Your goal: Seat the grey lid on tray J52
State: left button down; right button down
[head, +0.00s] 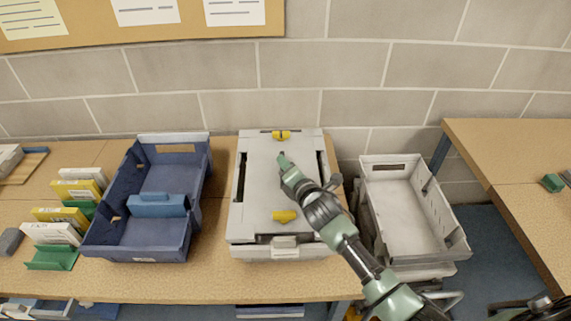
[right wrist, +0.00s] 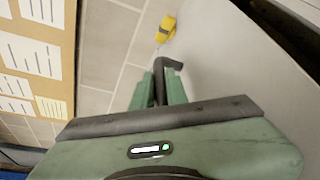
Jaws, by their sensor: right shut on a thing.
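The grey lid (head: 262,180) lies over the grey tray (head: 237,238) in the middle of the bench, with a yellow clip (head: 281,134) at its back and another (head: 285,216) at its front. My right gripper (head: 283,158) is over the lid's back half. In the right wrist view, the right gripper's green fingers (right wrist: 160,82) are shut on a dark bent handle (right wrist: 168,64) beside the pale lid surface (right wrist: 215,60). I cannot tell whether the lid touches the tray rim all round. No J52 label is readable.
A blue tray (head: 150,240) with a blue divider stands left of the lidded tray. Several small boxes (head: 55,232) stand farther left. An empty grey tray (head: 405,215) stands to the right, before another table (head: 500,150). A block wall is close behind.

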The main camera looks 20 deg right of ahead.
jog(key=shift+f+b, duration=0.45)
dwell(0.4)
jog(key=c, duration=1.7)
grip_release()
jog(key=shift+s+f, duration=0.1)
jog(key=shift+f, duration=0.05)
jog(key=shift+p+v, duration=0.75)
jog(key=shift+v, duration=0.1)
jog(key=shift+p+v, duration=1.05)
jog(key=shift+v, duration=0.6)
jog(key=shift+p+v, duration=1.35)
jog(key=shift+v, duration=1.65)
